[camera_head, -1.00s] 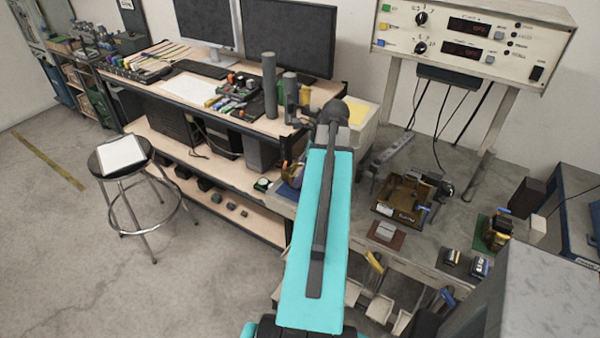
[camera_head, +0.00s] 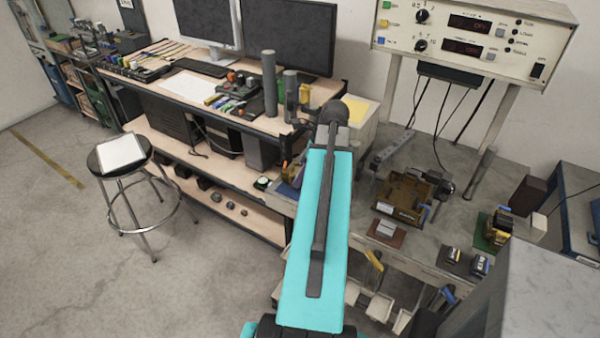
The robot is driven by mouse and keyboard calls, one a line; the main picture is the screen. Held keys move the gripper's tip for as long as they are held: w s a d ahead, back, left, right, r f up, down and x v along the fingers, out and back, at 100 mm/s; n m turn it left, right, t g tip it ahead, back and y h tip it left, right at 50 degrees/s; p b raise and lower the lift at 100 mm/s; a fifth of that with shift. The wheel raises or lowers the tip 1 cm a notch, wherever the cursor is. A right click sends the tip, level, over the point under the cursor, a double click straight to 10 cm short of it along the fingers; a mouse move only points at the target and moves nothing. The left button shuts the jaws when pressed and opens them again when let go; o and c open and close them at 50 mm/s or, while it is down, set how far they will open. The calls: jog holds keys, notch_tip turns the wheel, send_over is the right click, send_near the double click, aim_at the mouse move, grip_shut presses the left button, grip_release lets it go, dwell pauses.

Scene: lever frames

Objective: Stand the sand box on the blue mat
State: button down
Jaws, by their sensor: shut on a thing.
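My arm reaches away from me, and its turquoise link covers part of the workbench. My gripper (camera_head: 287,163) shows small and dark at the left of this link, above the bench's left end. A small tan thing, which looks like the sand box (camera_head: 294,174), is between its jaws. The jaws are shut on it. The blue mat (camera_head: 285,189) shows as a small bluish patch just below, partly hidden by the box and my arm. I cannot tell whether the box touches the mat.
A brown open tray (camera_head: 403,196) lies right of my arm, with a red-brown mat (camera_head: 386,233) in front of it. A green mat (camera_head: 490,236) bears small items farther right. A shelf desk with monitors stands behind left. A stool (camera_head: 121,154) stands at left.

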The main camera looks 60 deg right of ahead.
jog(key=shift+f, duration=0.3)
